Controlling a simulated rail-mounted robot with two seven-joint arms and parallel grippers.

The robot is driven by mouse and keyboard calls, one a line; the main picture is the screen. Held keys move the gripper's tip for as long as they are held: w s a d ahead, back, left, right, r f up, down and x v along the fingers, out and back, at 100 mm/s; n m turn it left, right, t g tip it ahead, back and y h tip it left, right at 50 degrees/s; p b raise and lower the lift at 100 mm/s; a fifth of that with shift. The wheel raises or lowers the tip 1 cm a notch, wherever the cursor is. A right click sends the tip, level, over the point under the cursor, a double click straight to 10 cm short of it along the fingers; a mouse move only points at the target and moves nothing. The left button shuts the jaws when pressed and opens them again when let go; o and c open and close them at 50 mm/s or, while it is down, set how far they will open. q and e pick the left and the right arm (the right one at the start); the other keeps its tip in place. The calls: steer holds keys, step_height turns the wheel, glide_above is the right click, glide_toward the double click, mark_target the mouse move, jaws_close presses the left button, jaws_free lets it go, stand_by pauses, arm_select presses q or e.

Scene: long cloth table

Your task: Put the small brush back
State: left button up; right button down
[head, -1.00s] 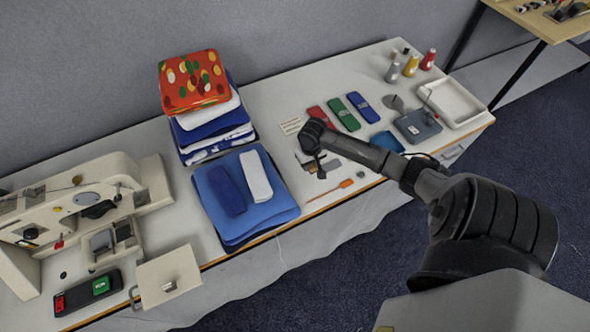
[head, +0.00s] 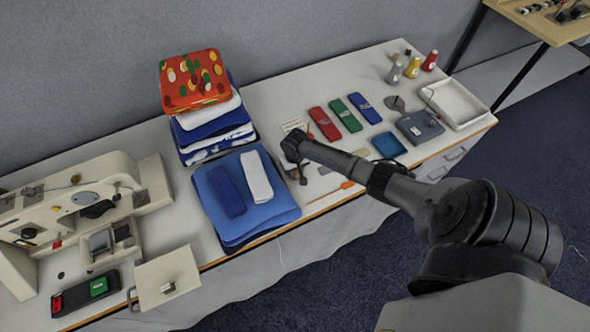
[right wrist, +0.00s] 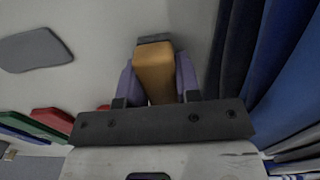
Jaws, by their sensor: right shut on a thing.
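My right gripper (head: 302,180) is over the table, just right of the folded blue cloths. In the right wrist view, its two fingers (right wrist: 158,85) are shut on a tan, wooden-looking block with a dark grey end, which I take to be the small brush (right wrist: 154,72). In the head view the held brush is mostly hidden by the gripper, and I cannot tell whether it touches the table. My left gripper is not in view.
The folded blue cloths (head: 262,207) lie close left of the gripper. An orange-handled tool (head: 347,185) lies near the front edge. Red (head: 324,124), green (head: 345,115) and blue (head: 364,107) cases lie behind. A white tray (head: 481,115) stands at the right end.

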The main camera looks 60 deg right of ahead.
steer(key=shift+f, duration=0.15)
steer(key=c, duration=0.8)
jaws_free()
step_height(320, 180, up, 12)
steer(key=f+p, duration=0.1)
steer(key=s+a+f+n+t, duration=0.1)
steer(key=s+a+f+n, duration=0.15)
steer(key=s+a, duration=0.5)
steer(key=s+a+f+n, duration=0.1)
steer(key=s+a+n, duration=0.3)
steer(key=a, duration=0.7)
steer(key=s+a+r+n+t, duration=0.2)
steer(key=s+a+r, duration=0.6)
steer(key=s+a, duration=0.1)
steer(key=shift+s+a+r+t, duration=0.25)
steer(key=shift+s+r+t, duration=0.05)
steer(key=shift+r+t, duration=0.1)
